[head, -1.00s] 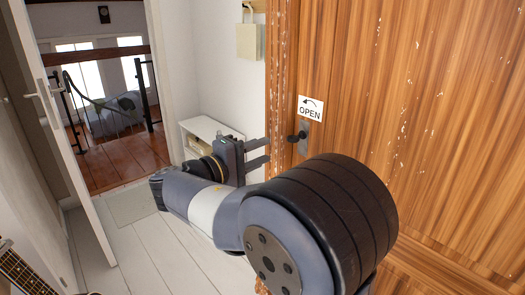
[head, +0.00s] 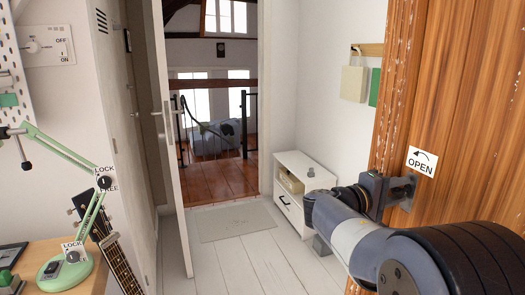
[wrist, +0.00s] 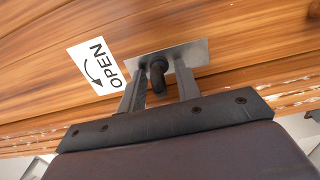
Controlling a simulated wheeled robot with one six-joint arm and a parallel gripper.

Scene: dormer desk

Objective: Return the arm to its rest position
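My arm reaches in from the lower right of the head view. My gripper (head: 402,190) is at the wooden door (head: 455,85), by the metal handle plate under the OPEN sign (head: 422,161). In the wrist view my gripper (wrist: 160,84) has its two fingers apart. The dark door handle (wrist: 158,68) shows between them, with a gap on each side. Its metal plate (wrist: 195,52) lies flat on the wood, next to the OPEN sign (wrist: 95,66). The gripper hides most of the handle in the head view.
A low white cabinet (head: 300,180) stands against the wall behind the arm. An open white door (head: 172,140) leads to a room beyond a grey mat (head: 235,221). A desk with a green lamp (head: 68,268) and a guitar (head: 118,262) are at the left. The white floor between is clear.

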